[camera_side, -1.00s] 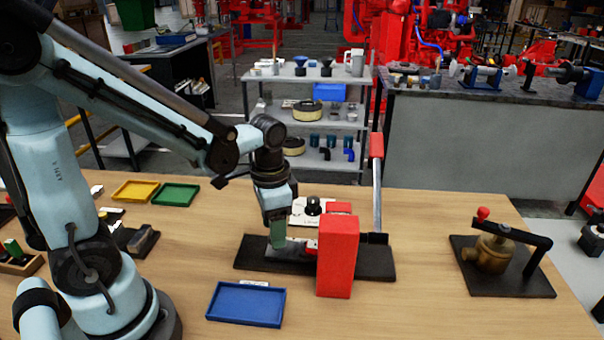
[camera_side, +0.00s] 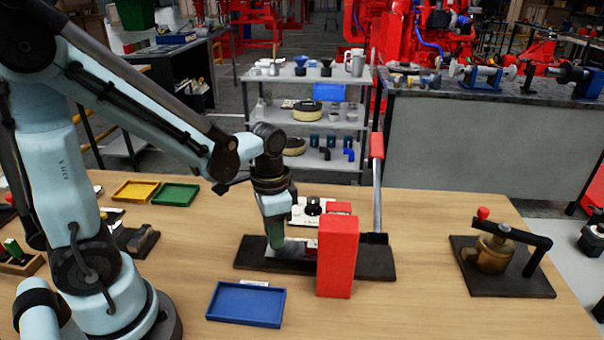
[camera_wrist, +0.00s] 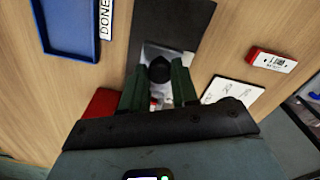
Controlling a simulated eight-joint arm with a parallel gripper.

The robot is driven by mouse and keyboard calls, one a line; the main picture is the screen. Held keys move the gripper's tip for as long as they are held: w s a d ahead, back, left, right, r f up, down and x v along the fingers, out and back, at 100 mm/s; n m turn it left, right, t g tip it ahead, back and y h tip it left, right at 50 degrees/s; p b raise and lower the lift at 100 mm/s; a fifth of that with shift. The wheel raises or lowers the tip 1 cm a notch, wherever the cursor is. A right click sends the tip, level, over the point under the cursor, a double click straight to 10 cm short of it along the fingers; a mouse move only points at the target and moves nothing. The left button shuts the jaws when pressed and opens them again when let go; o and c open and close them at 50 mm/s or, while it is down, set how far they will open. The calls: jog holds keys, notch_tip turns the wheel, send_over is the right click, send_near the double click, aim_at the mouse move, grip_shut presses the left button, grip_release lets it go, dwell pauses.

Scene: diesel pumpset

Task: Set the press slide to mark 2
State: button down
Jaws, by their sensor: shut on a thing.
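The press stands on a black base plate (camera_side: 376,266) with an upright red block (camera_side: 338,257) and a red-handled lever (camera_side: 377,160) standing up on its right. A pale metal slide (camera_side: 297,250) lies on the plate, left of the red block. My gripper (camera_side: 274,242) points down at the slide's left part. In the wrist view its green fingers (camera_wrist: 159,70) are shut on a dark round knob (camera_wrist: 160,68) of the slide. The fingers and the red block (camera_wrist: 103,103) hide part of the slide. The slide's marks cannot be read.
A blue tray (camera_side: 246,304) lies in front of the press, and yellow (camera_side: 136,191) and green (camera_side: 176,194) trays lie behind left. A white panel (camera_side: 305,213) is close behind the plate. A brass valve fixture (camera_side: 492,254) stands right, with clear table between.

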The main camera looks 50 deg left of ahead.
aim_at(297, 250)
jog(key=shift+w+d, duration=1.65)
jog(key=shift+w, duration=0.05)
jog(key=c, duration=0.8)
grip_release()
jog(key=shift+c, duration=0.2)
jog(key=shift+s, duration=0.1)
notch_tip(297, 250, up, 12)
jog(key=s+f+n+t, duration=0.1)
jog(key=t, duration=0.1)
jog(key=s+a+n+t, duration=0.1)
jog(key=t, duration=0.1)
jog(key=s+f+n+t, duration=0.1)
jog(key=t, duration=0.2)
jog(key=shift+s+a+f+n, duration=0.3)
jog(key=shift+s+a+n, duration=0.1)
